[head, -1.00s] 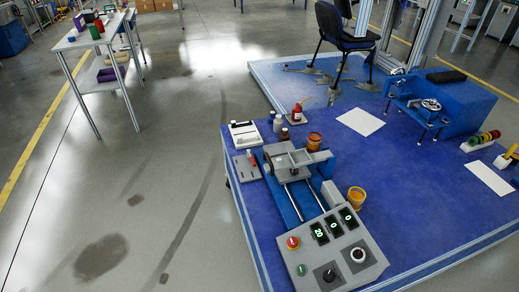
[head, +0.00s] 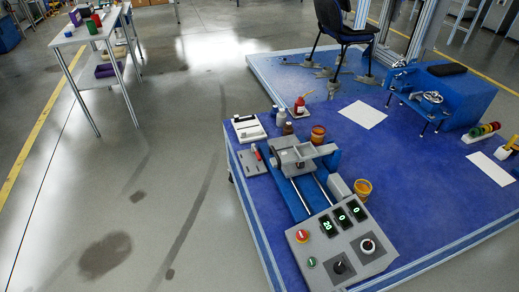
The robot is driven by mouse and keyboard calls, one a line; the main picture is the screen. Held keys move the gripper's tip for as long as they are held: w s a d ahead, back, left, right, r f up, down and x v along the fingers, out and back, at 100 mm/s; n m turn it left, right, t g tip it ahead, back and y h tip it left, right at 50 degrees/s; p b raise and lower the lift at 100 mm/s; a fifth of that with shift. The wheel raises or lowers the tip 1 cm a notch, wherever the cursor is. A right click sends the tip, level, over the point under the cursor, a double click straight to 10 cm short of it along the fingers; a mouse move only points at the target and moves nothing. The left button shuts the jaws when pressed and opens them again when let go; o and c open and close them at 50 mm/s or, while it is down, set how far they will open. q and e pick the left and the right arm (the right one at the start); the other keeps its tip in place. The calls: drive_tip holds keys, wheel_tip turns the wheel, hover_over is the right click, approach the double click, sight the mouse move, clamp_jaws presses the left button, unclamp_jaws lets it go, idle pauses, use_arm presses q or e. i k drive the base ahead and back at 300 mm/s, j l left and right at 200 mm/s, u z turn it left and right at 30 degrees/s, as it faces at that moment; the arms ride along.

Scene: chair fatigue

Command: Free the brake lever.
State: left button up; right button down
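No part that I can surely name as the brake lever shows in the head view. A blue bench fixture (head: 303,200) with two shiny rails and a grey clamp block (head: 294,158) stands on the blue platform (head: 400,150). A control panel (head: 342,247) with a red button, dark knobs and green digits sits at its near end. A small red-handled item (head: 257,152) lies on a grey plate left of the clamp block. An office chair (head: 345,35) stands at the back of the platform, its base on grey pads. Neither of my grippers is in view.
A blue machine (head: 460,92) with a handwheel stands at the right. Orange cups (head: 318,133), small bottles (head: 280,119) and white sheets (head: 363,114) lie on the platform. A side table (head: 84,35) stands at the left. The grey floor (head: 180,200) between is clear.

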sight(257, 153)
drive_tip(key=i+j+z, duration=0.1)
drive_tip(key=j, duration=0.7)
drive_tip(key=i+j+z, duration=0.1)
drive_tip(key=j, duration=0.25)
drive_tip(key=i+j+z, duration=0.1)
drive_tip(key=j, duration=0.3)
drive_tip(key=i+j+z, duration=0.1)
drive_tip(key=i+j, duration=0.15)
drive_tip(key=i+j+z, duration=0.1)
drive_tip(key=j, duration=0.4)
drive_tip(key=i+j+z, duration=0.15)
drive_tip(key=i, duration=0.3)
drive_tip(key=i+j+z, duration=0.1)
drive_tip(key=i+j, duration=0.3)
drive_tip(key=i+l, duration=0.1)
drive_tip(key=i, duration=0.2)
drive_tip(key=i+l+z, duration=0.15)
drive_tip(key=i, duration=0.15)
